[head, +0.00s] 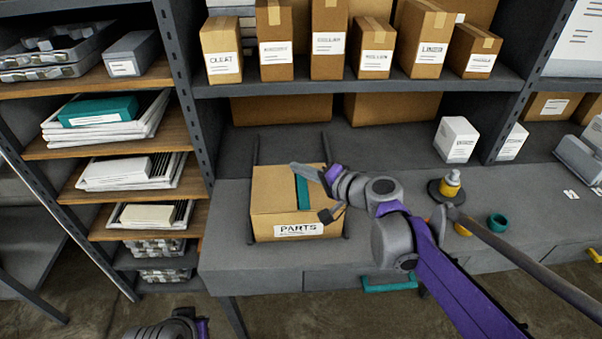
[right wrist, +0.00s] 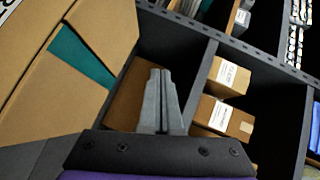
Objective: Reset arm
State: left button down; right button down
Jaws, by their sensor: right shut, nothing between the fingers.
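My right gripper (head: 296,168) reaches in from the right in the head view, over the cardboard box marked PARTS (head: 265,200). Its grey fingers point left near the box's teal strip (head: 304,194); I cannot tell whether they touch the box. In the right wrist view the two fingers (right wrist: 160,74) are closed together with nothing between them. The box (right wrist: 100,50) with its teal strip (right wrist: 80,57) is left of them there. Part of my left arm shows at the bottom edge of the head view, but its gripper is not visible.
The box stands on a grey workbench (head: 228,220). A shelf (head: 370,87) with several labelled boxes runs above. A rack of trays and papers (head: 105,120) stands left.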

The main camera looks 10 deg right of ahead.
jog(key=s+r, duration=0.3)
jog(key=s, duration=0.1)
jog(key=shift+a+r, duration=0.1)
jog(key=shift+r, duration=0.3)
jog(key=s+d+f+n+g+h, duration=0.2)
jog(key=s+d+f+h, duration=0.3)
jog(key=s+f, duration=0.4)
jog(key=s+d+f+n+g+h, duration=0.3)
jog(key=s+d+f+n+h, duration=0.2)
jog(key=s+f, duration=0.5)
jog(key=s+d, duration=0.1)
jog(key=s, duration=0.3)
jog(key=shift+d+f, duration=0.2)
jog(key=shift+d, duration=0.1)
